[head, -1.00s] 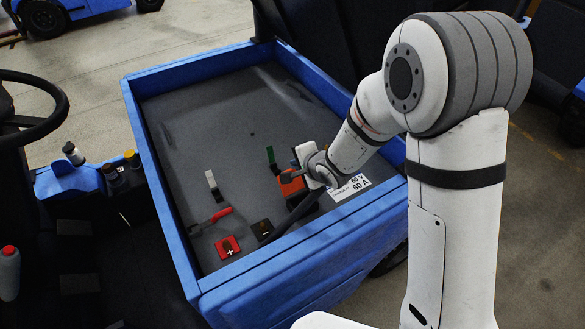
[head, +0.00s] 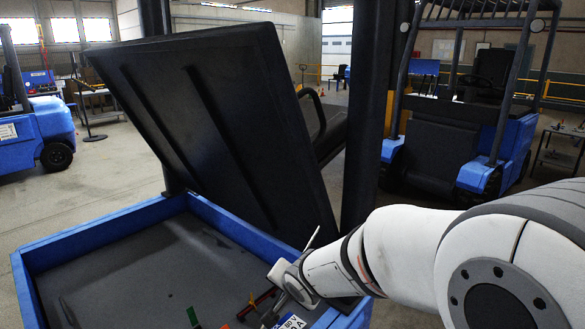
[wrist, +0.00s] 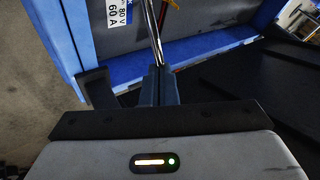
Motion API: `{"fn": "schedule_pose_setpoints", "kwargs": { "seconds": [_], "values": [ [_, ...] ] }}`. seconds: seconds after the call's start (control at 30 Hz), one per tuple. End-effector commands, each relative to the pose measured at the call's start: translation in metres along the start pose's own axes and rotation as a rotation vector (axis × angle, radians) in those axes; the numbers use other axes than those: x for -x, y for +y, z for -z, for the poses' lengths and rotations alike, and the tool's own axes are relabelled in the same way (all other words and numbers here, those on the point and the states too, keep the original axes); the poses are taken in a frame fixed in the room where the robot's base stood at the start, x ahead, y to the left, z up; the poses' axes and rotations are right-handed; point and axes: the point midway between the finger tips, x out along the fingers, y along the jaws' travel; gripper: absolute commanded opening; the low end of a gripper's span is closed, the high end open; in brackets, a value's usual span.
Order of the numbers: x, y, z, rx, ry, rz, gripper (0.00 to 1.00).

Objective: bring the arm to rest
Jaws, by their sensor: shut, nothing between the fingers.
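My gripper (head: 284,276) is at the right side of the blue-walled bay (head: 95,226), just above the label (head: 291,321) in the head view. My white arm reaches to it from the right. In the wrist view the two fingers (wrist: 159,76) are together, with nothing between them. A shiny rod (wrist: 153,32) runs upward in line with the fingertips; I cannot tell whether they touch it. The label (wrist: 118,12) lies up and left of the fingers in that view.
A large black raised lid (head: 215,110) stands behind the bay, close to my gripper. Blue trucks (head: 35,125) stand farther back. Free floor (head: 100,165) shows at left.

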Motion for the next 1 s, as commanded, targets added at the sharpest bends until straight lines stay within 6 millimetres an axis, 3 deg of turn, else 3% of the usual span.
{"fn": "schedule_pose_setpoints", "kwargs": {
  "seconds": [0.1,0.2,0.3,0.43,0.6,0.7,1.0],
  "values": [
    [0.041,0.054,0.022,0.106,0.03,-0.129,0.0],
    [0.077,0.096,0.024,0.208,0.002,-0.23,0.0],
    [0.112,0.134,0.015,0.306,-0.064,-0.303,0.0],
    [0.148,0.169,-0.009,0.42,-0.17,-0.343,0.0],
    [0.175,0.191,-0.036,0.524,-0.275,-0.335,0.0],
    [0.181,0.193,-0.045,0.554,-0.305,-0.326,0.0],
    [0.183,0.194,-0.046,0.564,-0.313,-0.324,0.0]
  ]
}}
